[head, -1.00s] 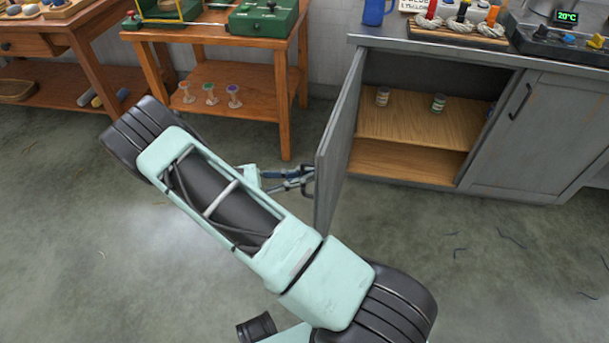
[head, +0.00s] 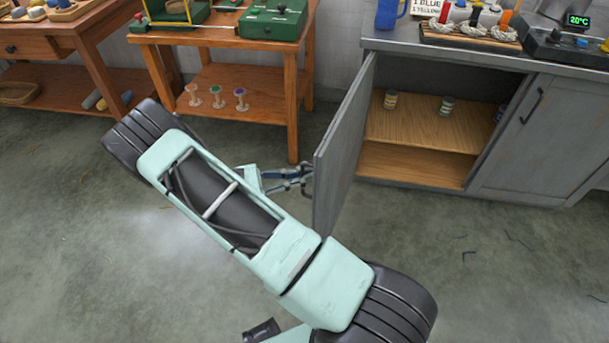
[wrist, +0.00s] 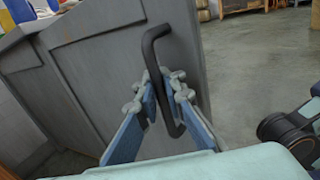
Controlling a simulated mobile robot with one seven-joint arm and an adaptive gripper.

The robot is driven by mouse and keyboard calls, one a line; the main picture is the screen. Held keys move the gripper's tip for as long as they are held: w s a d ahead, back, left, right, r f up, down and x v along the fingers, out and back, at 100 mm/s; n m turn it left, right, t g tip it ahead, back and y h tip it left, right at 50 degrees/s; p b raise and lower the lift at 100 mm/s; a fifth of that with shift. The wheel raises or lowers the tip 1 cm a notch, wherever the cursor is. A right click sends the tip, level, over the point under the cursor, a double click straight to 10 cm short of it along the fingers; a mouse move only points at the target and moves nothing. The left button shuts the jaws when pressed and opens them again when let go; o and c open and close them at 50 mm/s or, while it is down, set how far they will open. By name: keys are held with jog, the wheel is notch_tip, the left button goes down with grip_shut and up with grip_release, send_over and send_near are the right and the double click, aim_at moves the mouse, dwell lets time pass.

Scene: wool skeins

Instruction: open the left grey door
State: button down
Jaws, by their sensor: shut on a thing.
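The left grey door (head: 341,150) stands swung wide open from the grey cabinet, its outer face toward my gripper. My gripper (head: 305,178) is at the door's outer face in the head view. In the wrist view my gripper (wrist: 166,92) is shut on the black door handle (wrist: 152,58), with one finger on each side of it. The door's grey panel (wrist: 100,75) fills the left of that view. My arm hides part of the floor in front of the door.
Inside the cabinet are wooden shelves (head: 415,170) with a few small jars (head: 446,105). The right grey door (head: 535,135) is closed. A wooden side table (head: 215,75) stands left of the open door. The floor in front is clear apart from small scraps.

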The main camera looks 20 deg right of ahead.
jog(key=shift+s+a, duration=0.2)
jog(key=c, duration=2.1)
grip_release()
jog(key=shift+w, duration=0.1)
jog(key=a, duration=0.4)
jog(key=w+a, duration=0.1)
jog(key=a, duration=0.3)
jog(key=w+a, duration=0.1)
jog(key=a, duration=0.2)
jog(key=shift+a, duration=0.4)
